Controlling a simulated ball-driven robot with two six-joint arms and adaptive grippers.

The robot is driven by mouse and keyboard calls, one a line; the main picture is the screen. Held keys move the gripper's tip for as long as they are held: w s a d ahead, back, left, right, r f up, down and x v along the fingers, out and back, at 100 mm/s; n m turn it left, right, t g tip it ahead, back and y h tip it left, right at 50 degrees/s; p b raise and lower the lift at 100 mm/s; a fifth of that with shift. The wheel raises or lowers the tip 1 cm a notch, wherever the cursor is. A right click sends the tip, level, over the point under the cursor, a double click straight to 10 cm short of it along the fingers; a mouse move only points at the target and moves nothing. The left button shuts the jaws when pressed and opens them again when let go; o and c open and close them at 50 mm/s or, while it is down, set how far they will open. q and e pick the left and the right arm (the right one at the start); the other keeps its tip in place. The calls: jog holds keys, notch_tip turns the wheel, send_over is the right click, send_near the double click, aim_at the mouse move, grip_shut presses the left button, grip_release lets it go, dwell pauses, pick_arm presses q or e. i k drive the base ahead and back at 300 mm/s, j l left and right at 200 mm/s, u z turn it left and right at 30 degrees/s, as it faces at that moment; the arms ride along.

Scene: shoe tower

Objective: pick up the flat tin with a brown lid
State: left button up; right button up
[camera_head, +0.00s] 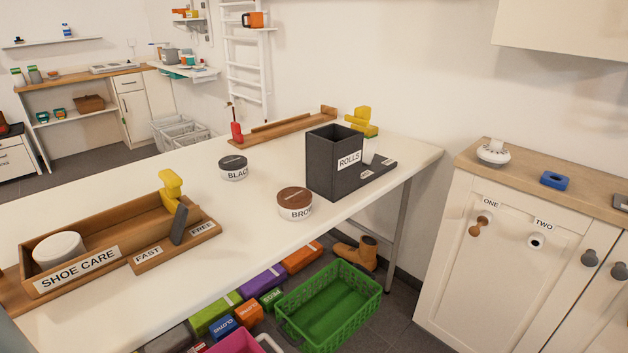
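The flat tin with a brown lid (295,203) sits upright on the white table (235,262), close to its front edge. It is round and white-sided, with a label that starts "BRO". A similar tin with a dark lid (233,168), labelled "BLAC", stands farther back to its left. A dark box labelled "ROLLS" (326,158) stands just right of the brown-lidded tin. Neither of my grippers shows in the head view.
A wooden "SHOE CARE" tray (78,272) holds a white round thing (59,250) at the left. A "FAST"/"FREE" stand (150,261) with a yellow-topped piece adjoins it. A green basket (335,303) is on the floor. The tabletop left of the brown-lidded tin is clear.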

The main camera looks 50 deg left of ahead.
aim_at(293, 203)
jog(key=i+u, duration=0.1)
jog(key=i, duration=0.35)
jog(key=i+l+u, duration=0.15)
jog(key=i, duration=0.25)
jog(key=i+l+u, duration=0.1)
jog(key=i, duration=0.3)
jog(key=i+l+u, duration=0.1)
jog(key=i, duration=0.35)
jog(key=l, duration=0.1)
